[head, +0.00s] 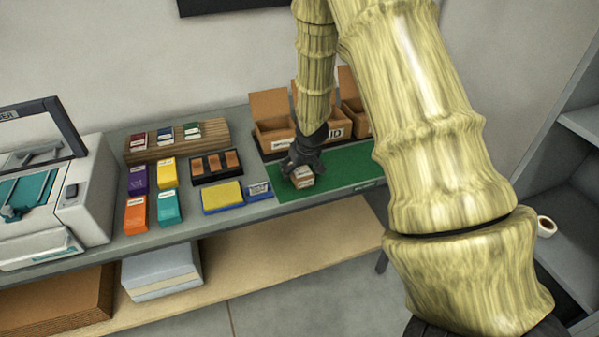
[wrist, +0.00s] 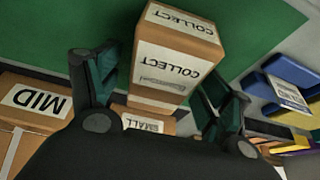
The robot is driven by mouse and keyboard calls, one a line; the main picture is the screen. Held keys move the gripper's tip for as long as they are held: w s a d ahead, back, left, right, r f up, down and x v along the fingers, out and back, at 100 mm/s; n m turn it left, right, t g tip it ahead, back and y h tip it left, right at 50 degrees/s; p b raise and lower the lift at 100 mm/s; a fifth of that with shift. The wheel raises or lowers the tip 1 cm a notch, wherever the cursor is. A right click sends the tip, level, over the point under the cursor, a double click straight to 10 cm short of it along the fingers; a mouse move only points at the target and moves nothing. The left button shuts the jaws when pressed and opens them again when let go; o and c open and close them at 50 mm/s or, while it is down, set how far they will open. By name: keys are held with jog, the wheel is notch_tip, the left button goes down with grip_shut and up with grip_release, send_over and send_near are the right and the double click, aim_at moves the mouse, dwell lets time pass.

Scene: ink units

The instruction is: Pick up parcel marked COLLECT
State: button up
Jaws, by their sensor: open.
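The parcel marked COLLECT (wrist: 178,58) is a small brown cardboard box with white labels, in the upper middle of the wrist view. In the head view the parcel (head: 303,178) sits on the green mat (head: 345,165). My gripper (head: 298,160) is above and beside it in the head view. In the wrist view my gripper (wrist: 160,85) is open, with one finger on each side of the parcel. I cannot tell whether the fingers touch it. Part of the parcel's near end is hidden by the gripper body.
Cardboard bins (head: 270,108) stand behind the mat; labels MID (wrist: 38,100) and SMALL (wrist: 143,124) show. A yellow pad (head: 222,195), coloured boxes (head: 168,207) and a printer (head: 60,190) lie left. The mat's right part is clear.

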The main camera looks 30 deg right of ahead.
jog(key=shift+f, duration=0.25)
dwell(0.6)
jog(key=c, duration=1.2)
jog(key=shift+c, duration=0.2)
jog(key=shift+r, duration=0.2)
